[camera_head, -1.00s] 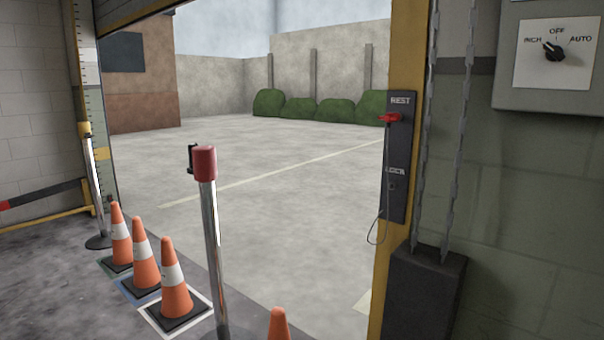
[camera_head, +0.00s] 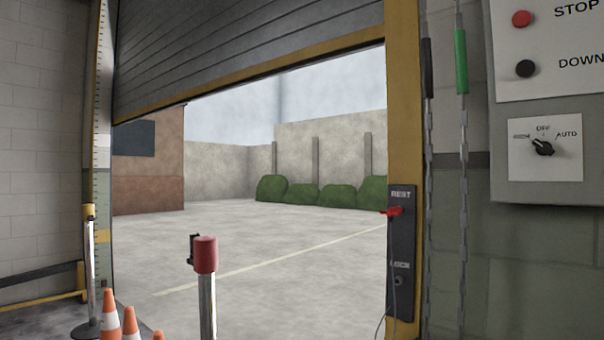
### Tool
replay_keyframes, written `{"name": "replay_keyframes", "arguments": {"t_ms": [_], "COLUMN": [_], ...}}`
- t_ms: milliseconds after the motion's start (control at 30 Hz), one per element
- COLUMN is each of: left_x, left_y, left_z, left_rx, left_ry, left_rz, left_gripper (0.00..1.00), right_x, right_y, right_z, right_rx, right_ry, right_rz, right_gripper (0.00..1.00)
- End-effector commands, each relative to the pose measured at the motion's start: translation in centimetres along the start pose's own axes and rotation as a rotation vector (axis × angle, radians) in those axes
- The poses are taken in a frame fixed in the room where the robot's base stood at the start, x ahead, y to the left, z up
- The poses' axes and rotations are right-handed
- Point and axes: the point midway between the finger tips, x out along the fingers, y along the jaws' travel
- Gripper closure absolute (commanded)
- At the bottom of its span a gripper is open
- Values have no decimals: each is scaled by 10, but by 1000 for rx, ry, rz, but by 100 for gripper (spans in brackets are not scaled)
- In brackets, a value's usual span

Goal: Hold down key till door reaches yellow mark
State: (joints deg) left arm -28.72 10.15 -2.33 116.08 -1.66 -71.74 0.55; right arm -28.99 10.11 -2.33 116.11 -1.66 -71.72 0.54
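The grey slatted roller door (camera_head: 240,40) hangs partly open, with a yellow bottom edge that lies well above the yellow mark (camera_head: 102,236) on the white ruled strip at the left jamb. A grey control panel (camera_head: 550,190) at the right wall shows a red STOP button (camera_head: 521,18), a black DOWN button (camera_head: 526,68) and a rotary selector (camera_head: 542,148) marked OFF and AUTO. The panel's top is cut off by the frame. Neither of my grippers is in view.
A red-capped post (camera_head: 205,255) stands before the opening. Orange cones (camera_head: 129,325) and another post (camera_head: 88,260) stand at lower left. Hanging chains, one with a green sleeve (camera_head: 461,60), run beside the right jamb. A red key-like piece (camera_head: 392,212) sits at REST on a dark plate.

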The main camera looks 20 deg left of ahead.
Motion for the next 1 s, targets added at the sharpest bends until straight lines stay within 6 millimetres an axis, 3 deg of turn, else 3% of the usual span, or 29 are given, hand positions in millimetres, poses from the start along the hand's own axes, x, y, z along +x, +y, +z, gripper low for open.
{"name": "replay_keyframes", "arguments": {"t_ms": [367, 1000], "left_x": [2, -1], "left_y": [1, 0], "left_z": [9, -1], "left_rx": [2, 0], "left_ry": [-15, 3], "left_rz": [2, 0], "left_gripper": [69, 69], "right_x": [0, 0], "right_y": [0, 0], "right_z": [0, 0], "right_rx": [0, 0], "right_ry": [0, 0], "right_rz": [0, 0], "right_gripper": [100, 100]}}
